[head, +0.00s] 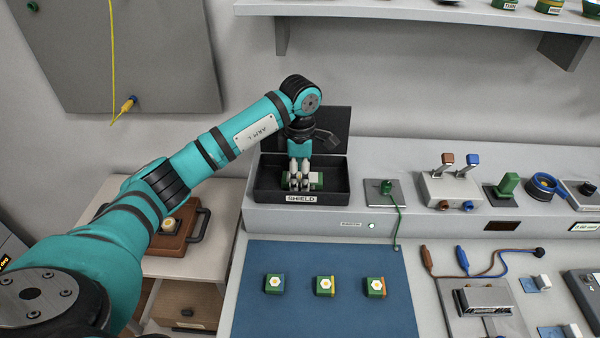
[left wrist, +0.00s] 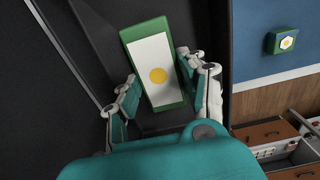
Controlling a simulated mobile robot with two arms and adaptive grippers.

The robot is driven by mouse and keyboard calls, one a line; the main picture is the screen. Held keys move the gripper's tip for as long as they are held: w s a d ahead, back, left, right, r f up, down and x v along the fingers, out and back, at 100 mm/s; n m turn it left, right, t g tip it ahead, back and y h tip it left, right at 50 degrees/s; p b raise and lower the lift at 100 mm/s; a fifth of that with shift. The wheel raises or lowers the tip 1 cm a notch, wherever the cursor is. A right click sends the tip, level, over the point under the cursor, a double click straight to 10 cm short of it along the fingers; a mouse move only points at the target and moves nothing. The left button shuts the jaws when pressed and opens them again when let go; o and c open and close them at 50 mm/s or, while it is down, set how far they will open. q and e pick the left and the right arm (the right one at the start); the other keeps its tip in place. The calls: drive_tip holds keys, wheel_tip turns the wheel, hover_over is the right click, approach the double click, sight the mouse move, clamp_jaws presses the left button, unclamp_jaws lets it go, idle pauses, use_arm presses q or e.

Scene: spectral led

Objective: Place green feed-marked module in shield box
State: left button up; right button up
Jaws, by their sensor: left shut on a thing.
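The black shield box (head: 261,192), marked SHIELD, stands on the raised grey ledge with its lid (head: 334,121) open at the back. My left gripper (head: 300,184) reaches down into the box, shut on a green module (head: 317,179). In the left wrist view the module (left wrist: 158,100) is an upright-looking green block with a white face and a yellow dot, between the fingers of my left gripper (left wrist: 160,70). The module is inside the box walls; I cannot tell whether it touches the floor. My right gripper is not in view.
Three small green modules (head: 325,286) with white hexagon marks lie on the blue mat (head: 250,318) in front. A switch unit (head: 450,188) is farther right. A shelf (head: 400,12) overhangs the back.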

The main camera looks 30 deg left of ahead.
sight(300, 177)
use_arm(q)
drive_tip(key=o, duration=0.8)
drive_tip(key=shift+f, duration=0.1)
drive_tip(key=shift+c, duration=0.2)
drive_tip(key=o, duration=0.5)
drive_tip(key=shift+c, duration=0.2)
drive_tip(key=shift+r, duration=0.25)
wheel_tip(300, 177, up, 6)
drive_tip(key=shift+r+b, duration=0.1)
drive_tip(key=shift+b, duration=0.8)
drive_tip(key=shift+r, duration=0.55)
